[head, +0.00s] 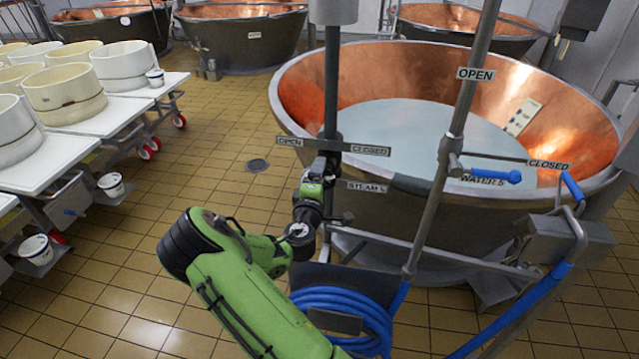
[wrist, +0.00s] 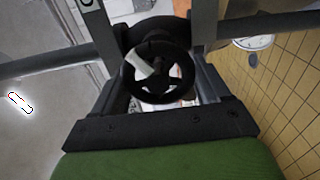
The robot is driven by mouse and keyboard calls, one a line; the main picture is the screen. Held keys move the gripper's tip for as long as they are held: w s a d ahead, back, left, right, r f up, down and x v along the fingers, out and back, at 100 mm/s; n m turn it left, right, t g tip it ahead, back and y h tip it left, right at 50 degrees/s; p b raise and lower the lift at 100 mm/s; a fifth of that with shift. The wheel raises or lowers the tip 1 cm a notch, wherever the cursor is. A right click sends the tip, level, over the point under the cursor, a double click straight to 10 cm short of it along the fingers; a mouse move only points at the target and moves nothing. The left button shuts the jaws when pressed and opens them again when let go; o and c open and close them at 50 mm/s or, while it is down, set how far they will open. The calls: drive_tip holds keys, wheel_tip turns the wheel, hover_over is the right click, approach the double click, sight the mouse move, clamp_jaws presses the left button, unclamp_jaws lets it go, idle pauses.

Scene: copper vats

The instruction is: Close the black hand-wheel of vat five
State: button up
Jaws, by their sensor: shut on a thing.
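The black hand-wheel (wrist: 157,75) is in the middle of the wrist view, a round rim with spokes, between the two fingers of my gripper (wrist: 152,35). In the head view my gripper (head: 318,172) is at the upright steam pipe (head: 332,85), by the plate marked OPEN and CLOSED (head: 333,146) and the label STEAM 5 (head: 367,186). It is shut on the hand-wheel, which my gripper and arm mostly hide in the head view. I cannot tell how far the wheel is turned. Vat five (head: 290,95) is a copper-lined vat holding pale liquid, just behind the pipe.
A slanting pipe with a blue lever (head: 490,175) labelled WATER 5 stands right of my gripper. A coiled blue hose (head: 345,310) hangs below it. White tables with tubs (head: 65,95) line the left. The tiled floor (head: 215,150) between is clear except for a drain.

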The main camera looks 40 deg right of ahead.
drive_tip(key=shift+f, duration=0.1)
idle(0.3)
drive_tip(key=o, duration=1)
drive_tip(key=shift+c, duration=0.2)
